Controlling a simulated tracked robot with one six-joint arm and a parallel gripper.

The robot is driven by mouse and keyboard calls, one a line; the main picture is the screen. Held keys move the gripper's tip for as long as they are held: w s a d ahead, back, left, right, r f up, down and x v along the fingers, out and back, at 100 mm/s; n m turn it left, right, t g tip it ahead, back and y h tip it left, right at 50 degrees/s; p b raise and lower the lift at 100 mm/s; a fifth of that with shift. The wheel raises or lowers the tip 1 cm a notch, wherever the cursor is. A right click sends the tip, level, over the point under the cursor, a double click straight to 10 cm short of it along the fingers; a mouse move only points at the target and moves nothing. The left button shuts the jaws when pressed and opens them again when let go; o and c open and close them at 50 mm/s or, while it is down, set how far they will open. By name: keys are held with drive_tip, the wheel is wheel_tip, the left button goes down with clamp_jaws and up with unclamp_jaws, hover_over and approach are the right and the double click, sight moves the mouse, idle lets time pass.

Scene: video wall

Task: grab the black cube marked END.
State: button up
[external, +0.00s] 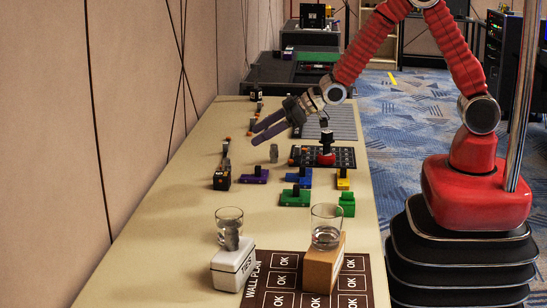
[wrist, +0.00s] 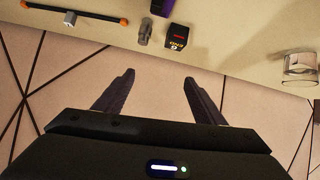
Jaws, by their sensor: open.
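The black cube (external: 222,182) sits at the left edge of the table by the wall in the external view. In the wrist view the black cube (wrist: 177,38) shows yellowish lettering on one face and a reddish mark on another; the word is too small to read surely. My gripper (external: 256,135) is open and empty, above the table and farther back than the cube. In the wrist view my gripper (wrist: 159,76) has its two dark fingers spread, and the cube appears beyond the fingertips, apart from them.
A small grey cylinder (wrist: 145,35) stands close beside the cube, and a purple brick (external: 255,176) lies to its right. A black rod with orange ends (wrist: 75,11) is nearby. Glasses (external: 229,228) (external: 326,226) stand on blocks in front. The wall borders the table's left.

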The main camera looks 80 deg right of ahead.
drive_tip(key=t+y, duration=0.1)
drive_tip(key=y, duration=0.1)
approach(226, 173)
drive_tip(key=shift+w+a+f, duration=0.1)
drive_tip(key=shift+w+f, duration=0.3)
drive_tip(key=shift+w, duration=0.2)
drive_tip(key=x, duration=0.8)
drive_tip(key=shift+w, duration=0.3)
drive_tip(key=shift+w+f, duration=0.1)
drive_tip(key=shift+w, duration=0.05)
drive_tip(key=shift+x, duration=2.45)
drive_tip(key=shift+w, duration=0.1)
drive_tip(key=shift+c, duration=0.6)
